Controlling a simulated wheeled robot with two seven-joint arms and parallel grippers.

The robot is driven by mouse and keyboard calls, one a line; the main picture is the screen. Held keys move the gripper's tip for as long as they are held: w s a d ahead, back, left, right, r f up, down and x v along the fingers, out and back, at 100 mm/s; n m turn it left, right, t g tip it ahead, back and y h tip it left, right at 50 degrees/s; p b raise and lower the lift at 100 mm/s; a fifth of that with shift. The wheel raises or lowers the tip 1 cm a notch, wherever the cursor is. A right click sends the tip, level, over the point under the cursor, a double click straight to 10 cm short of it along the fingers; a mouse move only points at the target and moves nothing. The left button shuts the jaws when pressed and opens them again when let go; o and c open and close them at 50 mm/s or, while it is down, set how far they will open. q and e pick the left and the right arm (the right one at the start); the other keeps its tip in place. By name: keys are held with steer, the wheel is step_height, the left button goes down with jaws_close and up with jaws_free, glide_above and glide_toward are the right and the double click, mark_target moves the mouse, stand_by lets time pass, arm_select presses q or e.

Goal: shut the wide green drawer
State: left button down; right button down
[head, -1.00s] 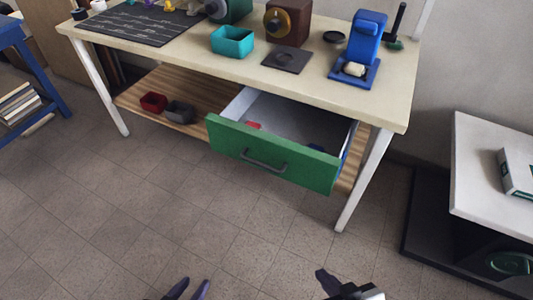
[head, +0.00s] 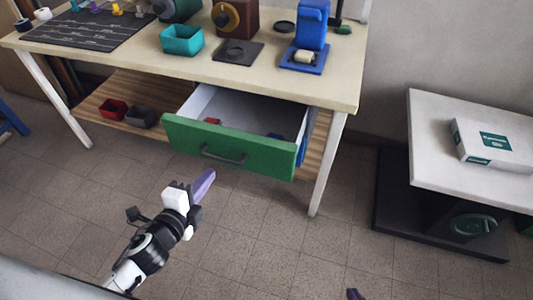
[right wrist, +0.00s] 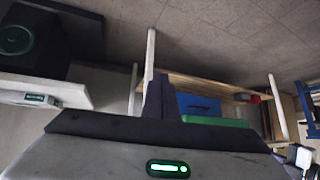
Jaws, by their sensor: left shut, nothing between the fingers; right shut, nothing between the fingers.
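The wide green drawer (head: 229,147) is pulled open under the tabletop. Its green front has a dark bar handle (head: 223,156), and its pale inside holds small red and blue items. In the right wrist view part of the green front (right wrist: 215,121) shows low, past my fingers. My left gripper (head: 204,184) is shut and empty, in front of and below the drawer front, apart from it in the picture. My right gripper (head: 353,294) shows only as a fingertip at the bottom edge. Its shut, empty dark fingers (right wrist: 160,98) show in the right wrist view.
The workbench (head: 120,56) carries a teal bin (head: 182,40), a blue device (head: 310,28) and other items. Red (head: 112,109) and grey (head: 141,117) bins sit on its lower shelf. A white side table (head: 440,140) with a box stands right. The floor before the drawer is clear.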

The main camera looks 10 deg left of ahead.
arm_select(q)
steer(key=w, duration=0.1)
glide_toward(231, 148)
steer(key=shift+m, duration=0.4)
steer(key=x, duration=0.5)
steer(key=shift+f+b, duration=0.1)
steer(key=shift+b, duration=0.2)
steer(key=shift+w+f, duration=0.15)
steer(key=shift+w, duration=0.35)
arm_select(e)
steer(key=shift+w, duration=0.3)
arm_select(q)
steer(key=shift+w, duration=0.1)
